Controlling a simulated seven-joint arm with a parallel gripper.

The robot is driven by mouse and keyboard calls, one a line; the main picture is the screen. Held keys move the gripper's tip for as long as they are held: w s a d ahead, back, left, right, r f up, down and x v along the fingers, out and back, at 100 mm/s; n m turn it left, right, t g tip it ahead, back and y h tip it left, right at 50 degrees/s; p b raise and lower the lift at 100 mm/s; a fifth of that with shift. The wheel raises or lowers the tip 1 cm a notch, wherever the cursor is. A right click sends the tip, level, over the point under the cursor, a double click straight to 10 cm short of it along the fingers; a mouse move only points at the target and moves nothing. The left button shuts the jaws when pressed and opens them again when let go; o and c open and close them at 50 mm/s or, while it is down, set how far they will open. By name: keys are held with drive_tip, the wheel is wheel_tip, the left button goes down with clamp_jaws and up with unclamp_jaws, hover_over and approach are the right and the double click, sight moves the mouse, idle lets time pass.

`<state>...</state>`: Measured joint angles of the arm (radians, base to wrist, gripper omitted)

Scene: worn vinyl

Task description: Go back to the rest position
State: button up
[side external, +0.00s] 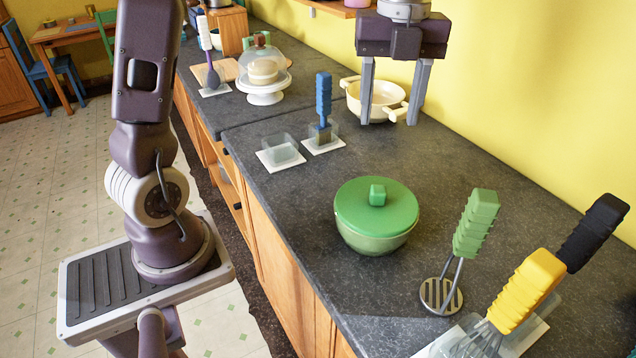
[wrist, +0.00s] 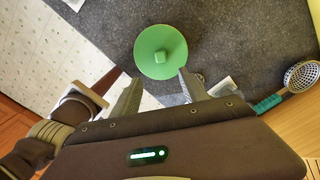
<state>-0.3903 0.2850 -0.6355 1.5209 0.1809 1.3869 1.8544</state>
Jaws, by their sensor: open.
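My gripper (side external: 394,92) hangs above the counter toward the back right in the side view, its two grey fingers apart and nothing between them. In the wrist view my gripper (wrist: 158,88) also shows as open and empty. The green lidded pot (side external: 376,216) stands on the counter in front of and below the gripper, apart from it. The pot's round lid with its square knob also shows in the wrist view (wrist: 150,62).
A cream two-handled pan (side external: 377,101) stands behind the fingers. A green masher (side external: 465,255), a yellow-handled whisk (side external: 525,290) and a black-handled tool (side external: 592,232) stand at the front right. A blue-handled brush (side external: 323,105) and a domed cake stand (side external: 263,75) are farther back. A skimmer (wrist: 298,78) shows in the wrist view.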

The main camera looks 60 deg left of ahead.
drive_tip(key=s+a+f+n+t, duration=0.1)
drive_tip(key=s+n+t, duration=0.1)
drive_tip(key=s+n, duration=0.7)
drive_tip(key=s+a+f+n+t, duration=0.1)
drive_tip(key=s+n+t, duration=0.2)
drive_tip(key=s+n, duration=0.7)
drive_tip(key=shift+s+a+f+n, duration=0.2)
drive_tip(key=shift+a+n, duration=0.05)
drive_tip(key=shift+n, duration=2.35)
